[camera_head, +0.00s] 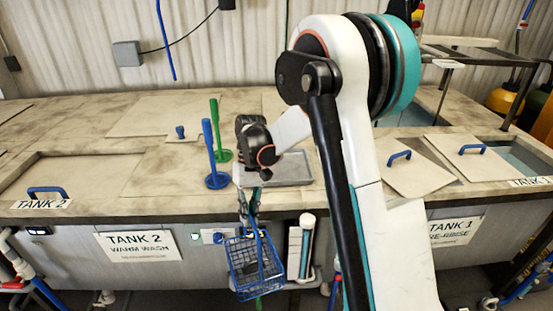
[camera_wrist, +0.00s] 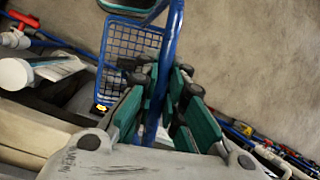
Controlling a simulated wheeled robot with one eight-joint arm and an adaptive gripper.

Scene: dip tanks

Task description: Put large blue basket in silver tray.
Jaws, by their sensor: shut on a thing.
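The blue wire basket (camera_head: 256,268) hangs tilted from its tall blue handle in front of the counter, below the counter top. My gripper (camera_head: 252,212) is shut on that handle. In the wrist view my gripper (camera_wrist: 160,115) has its teal and black fingers on both sides of the blue handle, and the basket (camera_wrist: 130,55) hangs beyond them over the floor. The silver tray (camera_head: 292,168) lies on the counter behind my arm, and my arm hides part of it. The part of it that shows looks empty.
A blue upright holder (camera_head: 216,180) and a green one (camera_head: 222,155) stand left of the tray. Lids with blue handles (camera_head: 402,165) lie at the right near Tank 1. The counter's front edge (camera_head: 170,218) lies behind the basket. Tank 2's sign (camera_head: 138,246) is on the front panel.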

